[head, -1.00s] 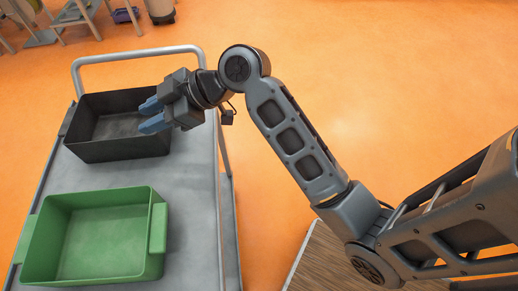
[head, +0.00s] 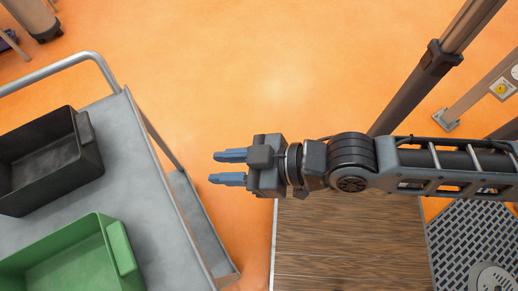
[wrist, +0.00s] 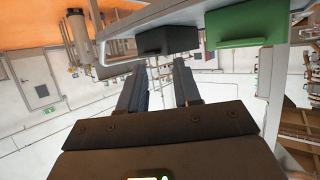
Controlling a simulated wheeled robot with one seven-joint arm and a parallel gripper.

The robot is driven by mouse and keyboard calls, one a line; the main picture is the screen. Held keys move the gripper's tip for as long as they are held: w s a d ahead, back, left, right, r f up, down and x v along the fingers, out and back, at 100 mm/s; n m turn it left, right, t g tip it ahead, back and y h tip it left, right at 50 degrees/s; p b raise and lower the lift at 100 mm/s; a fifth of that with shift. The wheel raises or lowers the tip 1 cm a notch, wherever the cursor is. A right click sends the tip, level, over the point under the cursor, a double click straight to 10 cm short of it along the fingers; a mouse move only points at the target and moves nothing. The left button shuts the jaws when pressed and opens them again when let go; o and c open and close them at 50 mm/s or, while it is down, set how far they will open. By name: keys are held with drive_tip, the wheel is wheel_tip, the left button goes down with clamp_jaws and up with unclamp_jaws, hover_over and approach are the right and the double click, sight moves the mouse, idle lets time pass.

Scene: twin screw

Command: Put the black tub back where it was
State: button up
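The black tub (head: 40,165) sits on the grey cart's top at the left of the head view, near the cart's handle end, and looks empty. It also shows in the wrist view (wrist: 167,38), at the top. My gripper (head: 228,168) is open and empty, its two blue fingers apart and pointing left. It is off to the right of the cart, clear of the tub. In the wrist view the fingers (wrist: 165,85) show with a gap between them.
A green tub (head: 75,262) stands on the cart (head: 150,205) beside the black one; it also shows in the wrist view (wrist: 246,25). A brown wood-grained surface (head: 345,245) lies below my arm. Dark posts (head: 425,75) stand at right. Orange floor (head: 220,60) is open behind.

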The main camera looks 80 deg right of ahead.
drive_tip(key=s+r+t, duration=0.1)
drive_tip(key=s+r, duration=0.5)
drive_tip(key=s, duration=0.1)
drive_tip(key=shift+s, duration=0.25)
idle(0.8)
